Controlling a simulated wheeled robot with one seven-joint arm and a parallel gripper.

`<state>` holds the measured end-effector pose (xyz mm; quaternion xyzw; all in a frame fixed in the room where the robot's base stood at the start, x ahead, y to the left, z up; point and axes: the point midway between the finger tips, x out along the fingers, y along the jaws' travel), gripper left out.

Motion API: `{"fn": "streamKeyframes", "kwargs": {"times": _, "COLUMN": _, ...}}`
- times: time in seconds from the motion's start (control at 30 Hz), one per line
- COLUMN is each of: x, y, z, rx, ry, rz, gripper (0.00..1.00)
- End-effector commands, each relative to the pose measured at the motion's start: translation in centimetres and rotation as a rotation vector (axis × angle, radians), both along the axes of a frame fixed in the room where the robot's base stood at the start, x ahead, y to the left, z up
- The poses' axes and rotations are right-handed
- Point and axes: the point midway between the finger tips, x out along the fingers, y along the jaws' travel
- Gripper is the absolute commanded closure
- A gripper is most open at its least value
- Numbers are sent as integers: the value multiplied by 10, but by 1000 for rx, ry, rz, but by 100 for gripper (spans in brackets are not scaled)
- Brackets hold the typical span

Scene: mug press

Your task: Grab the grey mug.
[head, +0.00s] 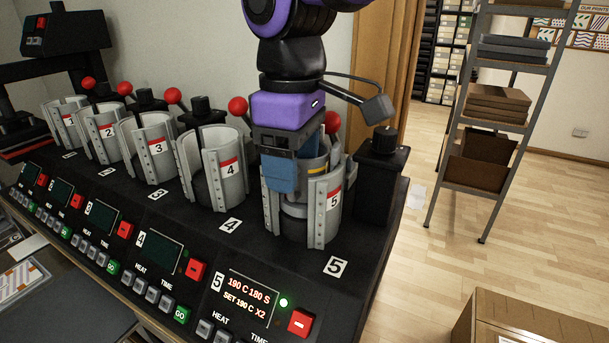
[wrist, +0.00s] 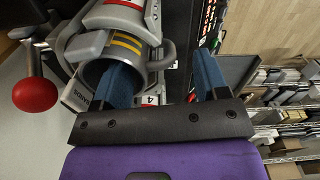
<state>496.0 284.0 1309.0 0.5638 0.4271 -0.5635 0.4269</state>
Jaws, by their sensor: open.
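The grey mug (head: 317,164) with yellow stripes sits inside the clamp of press 5 (head: 328,205), mostly hidden by the clamp and my gripper. My gripper (head: 282,186) is above it, pointing down, with blue fingers. In the wrist view the mug (wrist: 122,48) shows its dark open mouth and yellow stripes. My gripper (wrist: 163,66) is open there. One finger overlaps the mug's mouth and the other is outside it to the right, with the grey handle (wrist: 162,55) appearing between them. I cannot tell whether either finger touches the mug.
Presses 4 (head: 213,165), 3 (head: 150,150) and others stand in a row to the left, with red-knobbed levers (head: 238,107). Press 5's display (head: 248,298) is lit and its light is green. A shelf rack (head: 495,100) and a cardboard box (head: 530,320) stand to the right.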

Motion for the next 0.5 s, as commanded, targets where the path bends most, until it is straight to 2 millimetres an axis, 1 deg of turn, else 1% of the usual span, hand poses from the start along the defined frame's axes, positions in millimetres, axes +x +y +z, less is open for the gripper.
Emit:
{"fn": "streamKeyframes", "kwargs": {"times": 0.03, "x": -1, "y": 0, "z": -9, "rx": -4, "ry": 2, "rz": 1, "gripper": 33}}
{"fn": "streamKeyframes", "kwargs": {"times": 0.1, "x": -1, "y": 0, "z": -19, "rx": -4, "ry": 2, "rz": 1, "gripper": 33}}
{"fn": "streamKeyframes", "kwargs": {"times": 0.2, "x": -1, "y": 0, "z": -30, "rx": -3, "ry": 2, "rz": 1, "gripper": 33}}
{"fn": "streamKeyframes", "kwargs": {"times": 0.3, "x": 0, "y": 0, "z": -35, "rx": -1, "ry": 0, "rz": 0, "gripper": 33}}
{"fn": "streamKeyframes", "kwargs": {"times": 0.5, "x": 0, "y": 0, "z": -35, "rx": 0, "ry": 0, "rz": 0, "gripper": 33}}
